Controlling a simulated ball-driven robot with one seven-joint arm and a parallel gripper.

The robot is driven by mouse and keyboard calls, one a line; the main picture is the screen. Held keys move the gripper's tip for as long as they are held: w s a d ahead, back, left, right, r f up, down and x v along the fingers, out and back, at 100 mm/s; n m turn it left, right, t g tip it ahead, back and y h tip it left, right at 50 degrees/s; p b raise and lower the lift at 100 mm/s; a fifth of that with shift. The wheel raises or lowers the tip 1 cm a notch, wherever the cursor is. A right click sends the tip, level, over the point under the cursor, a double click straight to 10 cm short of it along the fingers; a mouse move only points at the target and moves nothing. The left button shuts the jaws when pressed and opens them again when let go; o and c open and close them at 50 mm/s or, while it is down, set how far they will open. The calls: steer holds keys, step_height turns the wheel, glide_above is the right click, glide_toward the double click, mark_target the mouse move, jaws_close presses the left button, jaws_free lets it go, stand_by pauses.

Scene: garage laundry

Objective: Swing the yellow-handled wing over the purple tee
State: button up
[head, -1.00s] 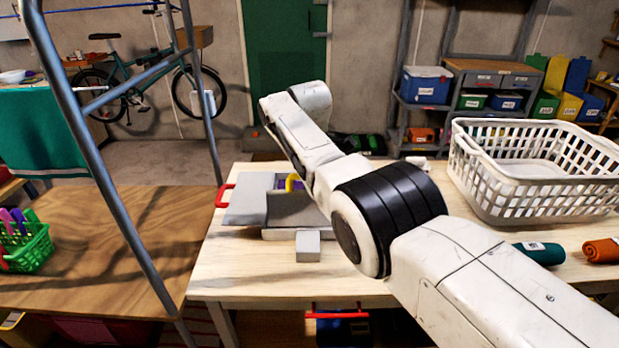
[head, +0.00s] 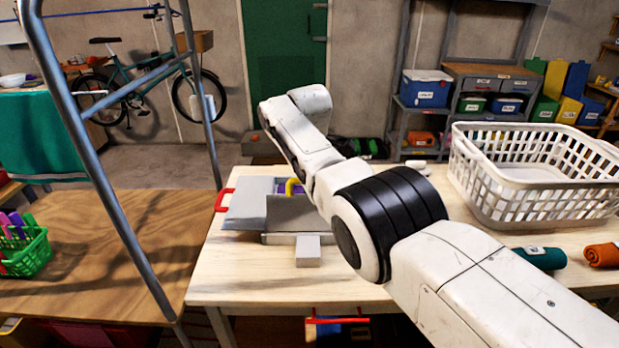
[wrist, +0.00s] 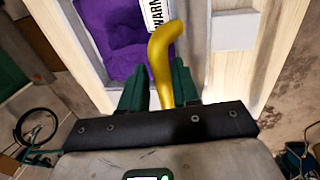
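The grey folding board lies on the pale wooden table, its left wing (head: 250,205) flat with a red handle (head: 224,200). A grey panel, the yellow-handled wing (head: 295,213), stands tilted up at the board's near side. Part of the purple tee (head: 289,189) shows behind it; the tee (wrist: 105,35) fills the upper left of the wrist view beside a white printed label. The yellow handle (head: 292,187) also shows in the wrist view (wrist: 162,55). My gripper (wrist: 160,85) has its green fingers closed around this handle. My arm hides the gripper in the head view.
A grey block (head: 308,251) sits at the board's near edge. A white laundry basket (head: 500,195), a teal roll (head: 540,258) and an orange roll (head: 602,254) are on the table's right. A metal frame (head: 110,190) stands to the left.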

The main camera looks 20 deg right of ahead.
steer(key=shift+s+a+f, duration=0.1)
steer(key=shift+s+f, duration=0.15)
steer(key=shift+f, duration=0.2)
step_height(320, 180, up, 11)
steer(key=s, duration=0.1)
steer(key=shift+s+a+r, duration=0.2)
